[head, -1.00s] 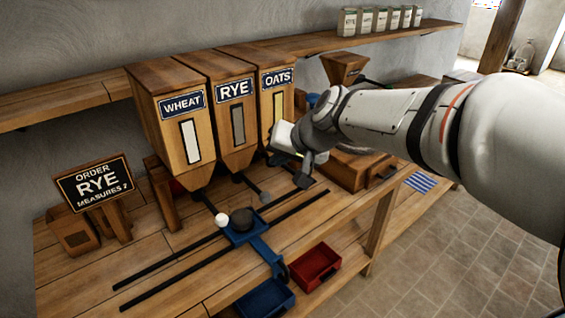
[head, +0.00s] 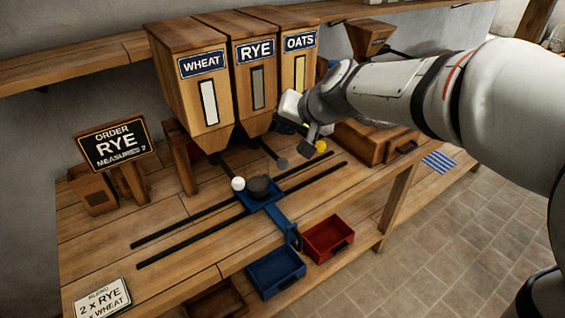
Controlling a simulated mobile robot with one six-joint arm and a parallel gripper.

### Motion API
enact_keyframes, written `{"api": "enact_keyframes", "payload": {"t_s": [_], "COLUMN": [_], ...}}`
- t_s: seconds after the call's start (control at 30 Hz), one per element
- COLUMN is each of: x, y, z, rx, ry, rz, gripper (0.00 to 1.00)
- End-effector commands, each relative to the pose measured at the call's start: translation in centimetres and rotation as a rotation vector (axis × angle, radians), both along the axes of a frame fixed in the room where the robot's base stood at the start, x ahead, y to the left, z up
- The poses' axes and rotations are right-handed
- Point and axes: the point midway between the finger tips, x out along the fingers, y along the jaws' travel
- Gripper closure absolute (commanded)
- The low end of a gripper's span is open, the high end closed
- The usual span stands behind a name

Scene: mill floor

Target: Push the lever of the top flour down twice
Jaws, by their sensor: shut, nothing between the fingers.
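Three wooden hoppers stand side by side: wheat (head: 190,80), rye (head: 248,75) and oats (head: 300,60). Each has a lever with a round knob: white for wheat (head: 238,183), grey for rye (head: 282,163), yellow for oats (head: 321,146). A card (head: 102,298) at lower left reads "2 x RYE" on its upper line, with a wheat line below. The order board (head: 113,144) reads "RYE, measures 2". My gripper (head: 310,142) is shut and empty, in front of the oats hopper, right of and above the rye knob in the picture. Contact with a lever cannot be seen.
A dark bowl (head: 258,186) sits on a blue carriage (head: 280,227) across two dark rails (head: 180,248). A blue bin (head: 275,272) and a red bin (head: 329,238) are at the bench front. A wooden drawer box (head: 375,141) stands right of the gripper.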

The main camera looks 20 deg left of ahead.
Motion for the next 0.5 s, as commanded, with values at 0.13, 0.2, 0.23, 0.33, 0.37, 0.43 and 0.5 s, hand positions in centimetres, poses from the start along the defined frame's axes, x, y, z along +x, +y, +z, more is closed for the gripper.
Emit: {"api": "enact_keyframes", "payload": {"t_s": [0.13, 0.2, 0.23, 0.33, 0.37, 0.43, 0.5], "x": [0.0, 0.0, 0.0, 0.0, 0.0, 0.0, 0.0], "y": [0.0, 0.0, 0.0, -0.1, -0.1, -0.1, -0.1], "z": [-2.9, -4.0, -4.4, -5.2, -5.3, -5.5, -5.6], "rx": [-0.001, 0.0, 0.001, -0.001, -0.001, -0.001, 0.0], "ry": [0.001, 0.001, 0.0, -0.001, -0.001, -0.001, 0.0], "rz": [-0.001, -0.001, -0.001, -0.001, -0.001, -0.001, -0.002], "gripper": [1.0, 1.0, 1.0, 1.0, 1.0, 1.0, 1.0]}}
